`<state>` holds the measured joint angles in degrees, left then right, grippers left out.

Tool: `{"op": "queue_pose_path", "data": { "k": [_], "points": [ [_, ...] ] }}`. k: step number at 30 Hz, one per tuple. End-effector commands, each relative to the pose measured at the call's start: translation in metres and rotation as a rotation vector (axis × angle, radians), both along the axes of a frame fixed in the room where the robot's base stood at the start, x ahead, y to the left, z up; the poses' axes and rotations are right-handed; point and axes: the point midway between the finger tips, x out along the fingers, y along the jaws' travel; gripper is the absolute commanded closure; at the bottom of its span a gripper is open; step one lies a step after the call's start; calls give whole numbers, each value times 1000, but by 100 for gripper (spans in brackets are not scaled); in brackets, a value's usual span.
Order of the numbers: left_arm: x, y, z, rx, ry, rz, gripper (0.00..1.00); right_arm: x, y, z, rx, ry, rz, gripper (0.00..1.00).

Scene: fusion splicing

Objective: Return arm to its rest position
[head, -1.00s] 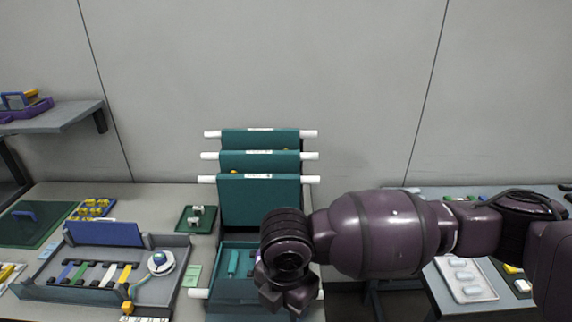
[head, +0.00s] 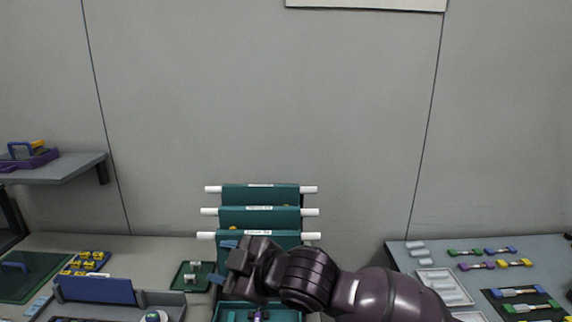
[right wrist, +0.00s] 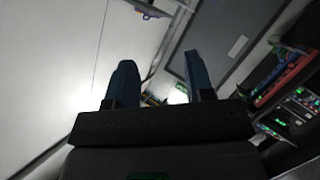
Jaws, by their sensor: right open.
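My right arm reaches in from the lower right in the head view. Its gripper (head: 222,261) is raised in front of the stacked teal trays (head: 260,214), with its blue fingers apart and pointing left. In the right wrist view the two dark blue fingers (right wrist: 155,88) stand apart with nothing between them. My left gripper is not in view.
A grey tray with a blue lid (head: 95,291) is at the lower left, beside a small green tray (head: 190,277). A shelf (head: 60,170) juts out at the far left. The right table (head: 430,254) holds several coloured parts.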

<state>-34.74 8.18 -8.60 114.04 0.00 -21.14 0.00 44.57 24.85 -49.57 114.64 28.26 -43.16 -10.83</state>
Motion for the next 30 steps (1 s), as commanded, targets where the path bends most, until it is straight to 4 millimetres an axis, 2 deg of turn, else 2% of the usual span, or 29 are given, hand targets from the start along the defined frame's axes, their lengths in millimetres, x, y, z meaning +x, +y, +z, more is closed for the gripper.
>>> {"op": "queue_pose_path", "data": {
  "k": [3, 8, 12, 17, 23, 26, 30],
  "points": [
    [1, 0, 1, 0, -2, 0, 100, 15, -23, -3, 157, 26, -99, 52],
    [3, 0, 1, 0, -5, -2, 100, 31, -65, -17, 317, 48, -239, 52],
    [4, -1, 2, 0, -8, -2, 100, 39, -108, -41, 413, 66, -369, 52],
    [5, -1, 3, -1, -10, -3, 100, 38, -163, -80, 478, 91, -525, 52],
    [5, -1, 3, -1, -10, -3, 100, 17, -233, -143, 490, 135, -726, 52],
    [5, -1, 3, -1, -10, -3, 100, -3, -268, -178, 473, 168, -826, 52],
    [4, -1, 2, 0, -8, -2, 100, -42, -312, -229, 432, 239, -965, 52]
  ]
}}
